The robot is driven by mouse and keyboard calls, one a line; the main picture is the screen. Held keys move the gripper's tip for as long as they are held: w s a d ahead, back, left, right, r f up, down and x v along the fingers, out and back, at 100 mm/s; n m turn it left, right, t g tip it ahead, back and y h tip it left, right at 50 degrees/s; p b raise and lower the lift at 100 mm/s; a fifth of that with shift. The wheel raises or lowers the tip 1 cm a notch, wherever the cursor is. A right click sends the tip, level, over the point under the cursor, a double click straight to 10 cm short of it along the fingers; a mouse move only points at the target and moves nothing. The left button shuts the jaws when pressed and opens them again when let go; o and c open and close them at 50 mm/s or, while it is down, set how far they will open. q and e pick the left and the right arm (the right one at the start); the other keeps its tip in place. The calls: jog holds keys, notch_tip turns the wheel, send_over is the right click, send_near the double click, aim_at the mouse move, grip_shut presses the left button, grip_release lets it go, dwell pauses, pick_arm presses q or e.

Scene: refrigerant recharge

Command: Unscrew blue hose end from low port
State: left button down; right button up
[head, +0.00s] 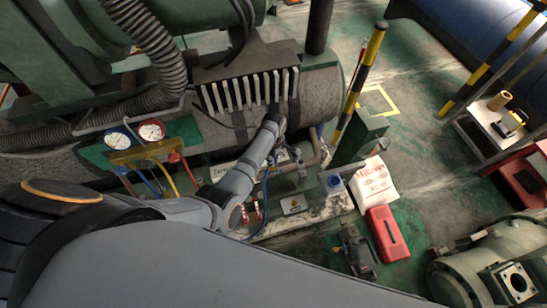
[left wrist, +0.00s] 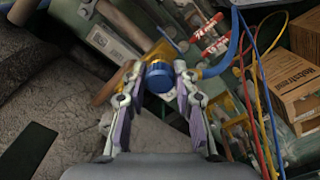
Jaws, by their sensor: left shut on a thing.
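In the left wrist view, a round blue fitting (left wrist: 160,77), which looks like the blue hose end, sits between the fingertips of my left gripper (left wrist: 158,82). The gripper is shut on it, one finger on each side. Copper-coloured pipework shows just behind it, so the low port is mostly hidden. A blue hose (left wrist: 236,40) curves down towards the fittings from the upper right; its join to the blue fitting is unclear. In the head view, my left gripper (head: 286,154) is small among the pipework beside the tank. My right gripper is not in view.
A gauge manifold with a blue gauge (head: 118,139) and a red gauge (head: 152,130) stands left of my arm. Red and yellow hoses (left wrist: 257,90) hang on the right in the left wrist view, near a cardboard box (left wrist: 296,82). A red case (head: 387,233) lies on the floor.

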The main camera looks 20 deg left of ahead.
pick_arm(q)
jog(key=shift+n, duration=0.8)
jog(key=shift+r+n+p, duration=0.1)
jog(key=shift+n+p, duration=0.2)
jog(key=shift+n, duration=0.5)
jog(key=shift+r+p, duration=2.4)
jog(key=shift+p, duration=0.1)
